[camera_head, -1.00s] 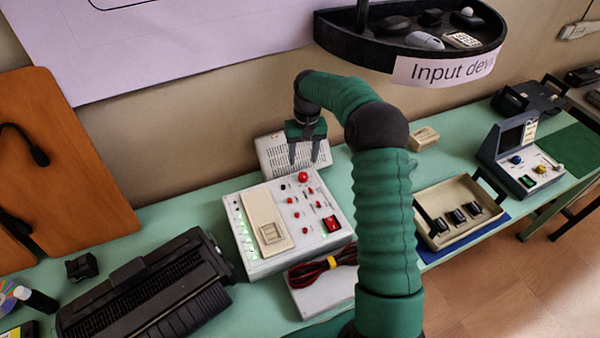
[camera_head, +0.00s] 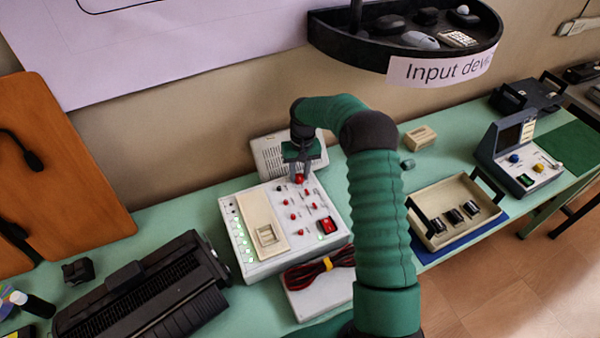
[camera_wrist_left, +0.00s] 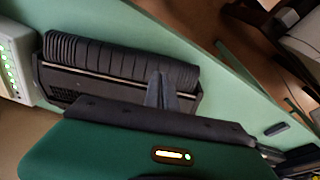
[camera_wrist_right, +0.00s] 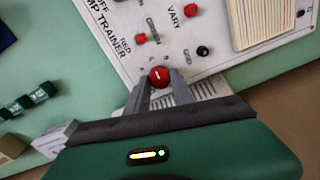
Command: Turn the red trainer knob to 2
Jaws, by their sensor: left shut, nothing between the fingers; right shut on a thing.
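The red trainer knob (camera_head: 299,179) sits at the back edge of the white trainer panel (camera_head: 271,259). It shows as a round red cap with a short white line in the right wrist view (camera_wrist_right: 159,76), with small marks beside it too small to read surely. My right gripper (camera_head: 301,176) points down at the knob, and its fingers (camera_wrist_right: 160,82) are shut on the knob's two sides. My left gripper (camera_wrist_left: 162,84) is outside the head view; its fingers are together and empty, with a black ribbed machine behind them in the left wrist view.
Smaller red knobs and a lit red switch (camera_head: 327,226) are on the panel. A vented pale box (camera_head: 268,155) stands behind it. Coiled red-black cable (camera_head: 325,265) lies in front. The black printer-like machine (camera_head: 150,300) is at left, a beige tray (camera_head: 462,238) at right. A black shelf (camera_head: 350,52) hangs above.

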